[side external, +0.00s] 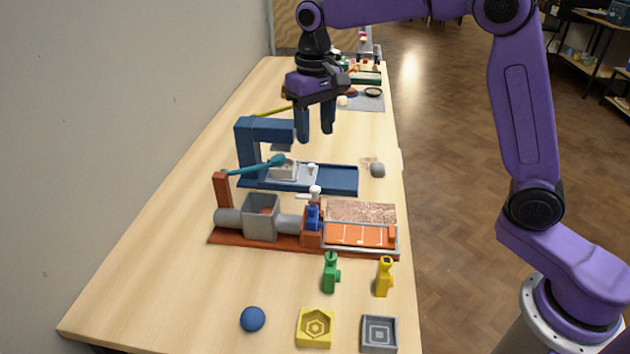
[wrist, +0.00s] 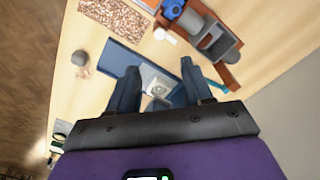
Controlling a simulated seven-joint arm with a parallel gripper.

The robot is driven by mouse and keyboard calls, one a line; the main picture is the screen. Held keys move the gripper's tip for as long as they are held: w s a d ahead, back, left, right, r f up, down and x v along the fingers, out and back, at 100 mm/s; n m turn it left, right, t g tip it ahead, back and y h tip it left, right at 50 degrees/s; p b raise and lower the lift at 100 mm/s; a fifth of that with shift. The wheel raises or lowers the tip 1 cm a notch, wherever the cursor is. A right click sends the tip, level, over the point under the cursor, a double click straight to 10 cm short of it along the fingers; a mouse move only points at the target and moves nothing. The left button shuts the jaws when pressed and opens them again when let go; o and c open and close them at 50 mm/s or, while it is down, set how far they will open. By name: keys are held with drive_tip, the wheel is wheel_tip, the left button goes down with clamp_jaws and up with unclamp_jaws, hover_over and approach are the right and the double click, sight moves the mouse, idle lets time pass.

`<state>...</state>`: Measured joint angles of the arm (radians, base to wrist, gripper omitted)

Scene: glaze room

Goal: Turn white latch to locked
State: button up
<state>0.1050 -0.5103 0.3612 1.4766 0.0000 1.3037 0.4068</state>
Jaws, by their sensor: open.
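A white latch (side external: 314,191) with a round knob and a short arm pointing left stands above the orange-based machine (side external: 228,239), by its blue part (side external: 313,214). What appears to be the same white latch (wrist: 164,36) shows near the top of the wrist view. Whether it is locked cannot be told. My gripper (side external: 315,136) is open and empty, pointing down above and behind the blue press (side external: 250,150). In the wrist view my gripper's fingers (wrist: 158,68) are spread over the press's pale block, apart from the latch.
The blue press has a teal lever (side external: 258,165) and a small white knob (side external: 311,168). A grey stone (side external: 377,169) lies right of it. Green (side external: 331,273) and yellow (side external: 384,278) bottle-like pieces stand in front. The table's left side is clear.

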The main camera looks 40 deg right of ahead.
sight(315, 188)
wheel_tip(315, 188, down, 14)
drive_tip(key=shift+r, duration=0.2)
idle(0.4)
clamp_jaws()
